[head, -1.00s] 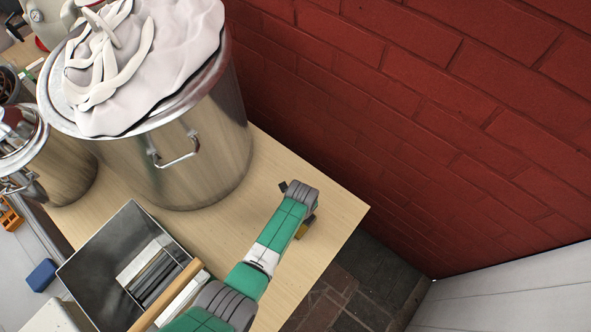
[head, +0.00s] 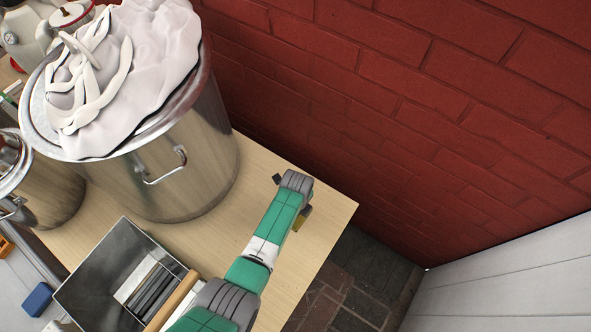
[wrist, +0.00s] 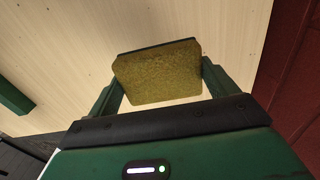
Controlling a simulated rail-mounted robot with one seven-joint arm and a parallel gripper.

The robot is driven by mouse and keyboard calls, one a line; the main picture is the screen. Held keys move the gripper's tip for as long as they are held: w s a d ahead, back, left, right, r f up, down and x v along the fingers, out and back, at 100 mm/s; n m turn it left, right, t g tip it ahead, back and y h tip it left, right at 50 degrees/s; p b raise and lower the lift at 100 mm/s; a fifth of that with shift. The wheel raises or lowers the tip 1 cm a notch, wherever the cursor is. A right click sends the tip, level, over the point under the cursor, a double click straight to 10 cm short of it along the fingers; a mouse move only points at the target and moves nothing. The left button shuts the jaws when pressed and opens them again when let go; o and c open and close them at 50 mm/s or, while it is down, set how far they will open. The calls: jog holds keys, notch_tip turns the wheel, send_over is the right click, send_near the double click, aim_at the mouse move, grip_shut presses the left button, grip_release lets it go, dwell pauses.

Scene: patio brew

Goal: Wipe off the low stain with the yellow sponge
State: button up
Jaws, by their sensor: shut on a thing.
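The yellow sponge (wrist: 158,74) is between the two fingers of my gripper (wrist: 160,80) in the wrist view, and the gripper is shut on it. Pale wood of the table shows behind the sponge. In the head view my arm reaches over the right end of the table. Only a small yellowish part of the sponge (head: 304,217) shows there, beside the end of my arm. I cannot tell whether the sponge touches the table. I see no stain in either view; it may be hidden.
A large steel pot (head: 190,165) with a whitish cloth on top stands left of my arm. A metal bin (head: 85,285) with items inside is at the lower left. A blue block (head: 38,299) lies further left. The table (head: 335,205) ends near a red brick wall (head: 400,110).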

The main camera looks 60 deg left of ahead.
jog(key=shift+r+p, duration=1.35)
jog(key=shift+r, duration=0.25)
